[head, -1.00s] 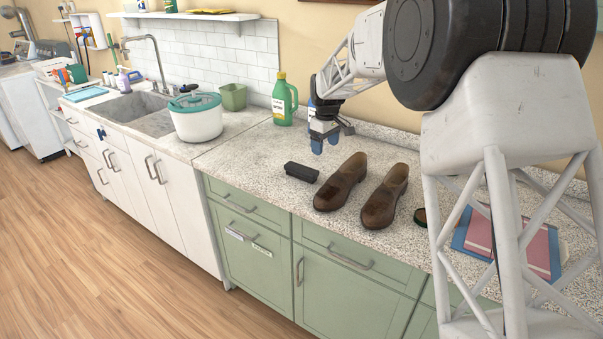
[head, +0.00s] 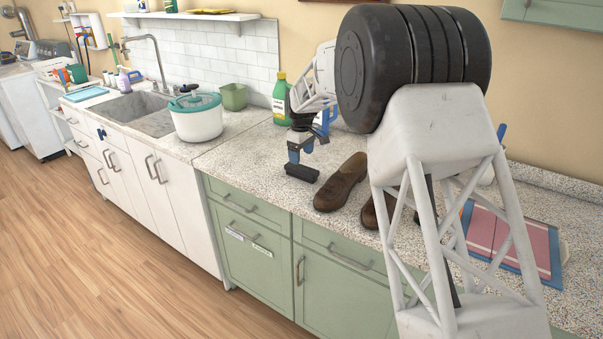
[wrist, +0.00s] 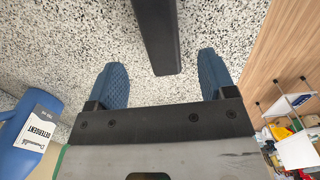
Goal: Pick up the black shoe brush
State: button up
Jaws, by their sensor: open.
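The black shoe brush (head: 301,172) lies on the speckled counter, left of a pair of brown shoes. In the wrist view the brush (wrist: 159,35) is a long dark block that runs from the top edge to between and just beyond the two blue fingertips. My gripper (head: 300,155) is over the brush in the head view. In the wrist view my gripper (wrist: 164,80) is open, with bare counter between each finger and the brush. The head view does not show the exact height above the counter.
One brown shoe (head: 341,182) stands close to the right of the brush; the other (head: 371,213) is partly hidden by my arm. A blue detergent bottle (wrist: 28,132) and a green bottle (head: 282,98) stand behind. The counter's front edge is near. The counter left of the brush is clear.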

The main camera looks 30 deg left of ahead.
aim_at(302, 167)
jog(key=shift+f, duration=0.9)
jog(key=shift+f, duration=2.6)
jog(key=c, duration=1.1)
jog(key=shift+r, duration=0.1)
jog(key=shift+r, duration=4.95)
